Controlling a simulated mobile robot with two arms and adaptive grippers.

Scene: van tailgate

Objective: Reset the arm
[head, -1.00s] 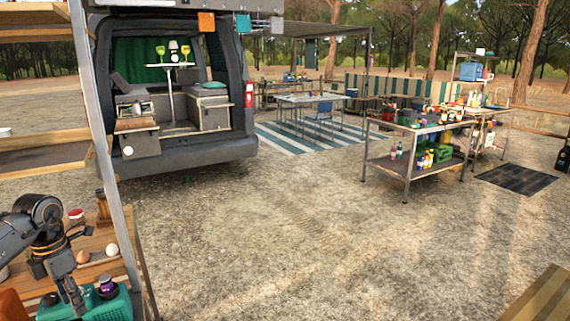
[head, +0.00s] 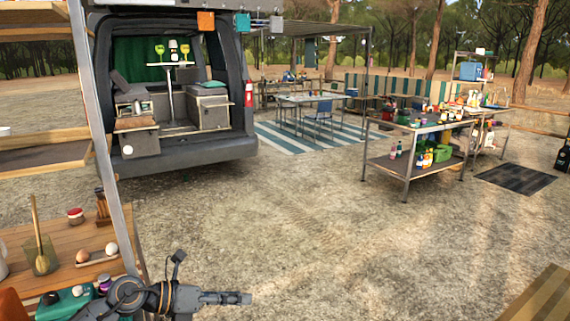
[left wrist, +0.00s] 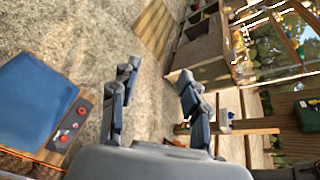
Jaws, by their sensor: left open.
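My left gripper (head: 238,298) is at the bottom of the head view, in front of the wooden shelf unit and over open gravel. Its arm comes in from the lower left and the gripper points right. In the left wrist view its two fingers (left wrist: 157,76) stand apart with nothing between them, and only ground shows behind the gap. My right gripper is not in view.
The wooden shelf (head: 70,245) at the left holds a glass with a wooden utensil (head: 43,257), a red-lidded jar (head: 75,216) and eggs on a small tray (head: 97,258). A green case (head: 72,303) stands low left, partly behind my arm. Gravel (head: 300,230) ahead is clear.

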